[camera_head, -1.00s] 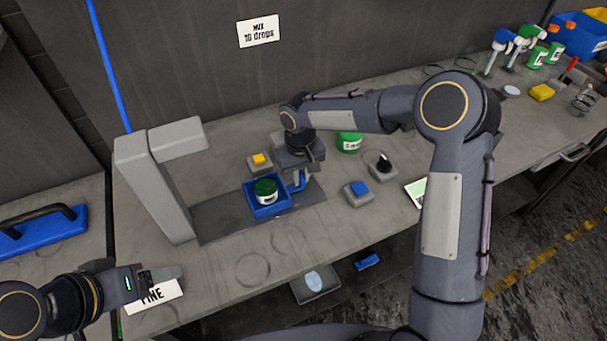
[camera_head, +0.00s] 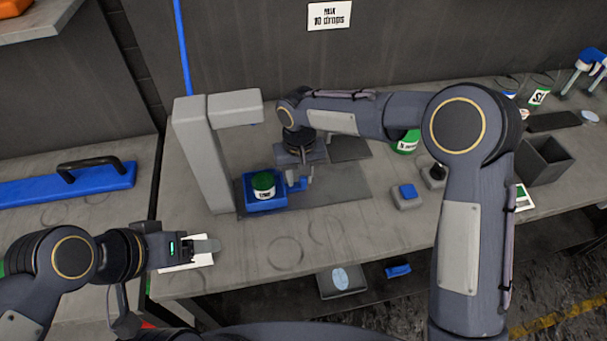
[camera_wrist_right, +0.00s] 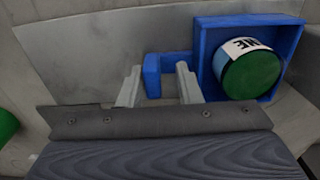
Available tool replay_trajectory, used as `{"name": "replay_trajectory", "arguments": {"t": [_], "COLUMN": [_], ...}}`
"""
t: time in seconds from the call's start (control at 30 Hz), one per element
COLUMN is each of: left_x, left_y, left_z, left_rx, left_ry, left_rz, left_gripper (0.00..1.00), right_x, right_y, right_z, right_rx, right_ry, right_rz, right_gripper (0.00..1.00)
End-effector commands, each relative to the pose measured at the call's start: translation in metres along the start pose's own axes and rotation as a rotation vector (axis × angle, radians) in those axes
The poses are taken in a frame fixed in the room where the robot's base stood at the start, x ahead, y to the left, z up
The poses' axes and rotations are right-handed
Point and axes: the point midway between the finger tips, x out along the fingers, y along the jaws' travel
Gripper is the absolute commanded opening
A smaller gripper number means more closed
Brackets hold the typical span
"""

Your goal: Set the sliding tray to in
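The sliding tray (camera_head: 268,205) is blue and holds a jar (camera_head: 263,183) with a green lid. It sits at the left end of the grey base plate (camera_head: 340,190), close beside the post of the grey stand (camera_head: 203,155) and below its overhanging arm. My right gripper (camera_head: 297,180) is at the tray's right side. In the right wrist view, the tray (camera_wrist_right: 297,50) carries a blue handle (camera_wrist_right: 152,76); the open fingers (camera_wrist_right: 160,88) stand on either side of its bar, with a gap visible. My left gripper (camera_head: 208,246) is over a white card, its finger opening unclear.
A blue button box (camera_head: 407,196) and a green jar (camera_head: 405,142) stand to the right. A dark open bin (camera_head: 545,160) is farther right. A blue item with a black handle (camera_head: 75,182) lies on the left bench. The front of the table is mostly clear.

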Motion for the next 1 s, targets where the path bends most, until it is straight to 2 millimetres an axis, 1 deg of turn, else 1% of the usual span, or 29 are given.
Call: {"name": "replay_trajectory", "arguments": {"t": [0.27, 0.37, 0.47, 0.7, 0.8, 0.9, 1.0], "left_x": [0.000, 0.001, 0.002, 0.006, 0.006, 0.006, 0.006], "left_y": [0.000, 0.000, -0.001, -0.003, -0.003, -0.003, -0.003], "left_z": [0.000, 0.000, 0.001, 0.003, 0.003, 0.003, 0.003], "left_rx": [0.000, 0.000, 0.000, 0.000, 0.000, 0.000, 0.000], "left_ry": [0.000, 0.000, 0.000, 0.000, 0.000, 0.000, 0.000], "left_rz": [0.000, 0.000, 0.000, 0.000, 0.000, 0.000, 0.000], "left_gripper": [0.71, 0.71, 0.71, 0.71, 0.71, 0.71, 0.71], "right_x": [0.000, -0.004, -0.015, -0.057, -0.069, -0.076, -0.078], "right_y": [0.002, 0.002, 0.002, 0.001, 0.001, 0.001, 0.001], "right_z": [0.000, 0.000, -0.001, -0.001, -0.001, 0.000, 0.000], "right_rx": [0.001, 0.002, 0.003, 0.001, 0.001, 0.000, 0.000], "right_ry": [-0.002, 0.000, 0.001, 0.002, 0.001, 0.000, -0.001], "right_rz": [0.004, 0.004, 0.003, 0.002, 0.002, 0.002, 0.002], "right_gripper": [0.36, 0.36, 0.36, 0.36, 0.36, 0.36, 0.36]}}
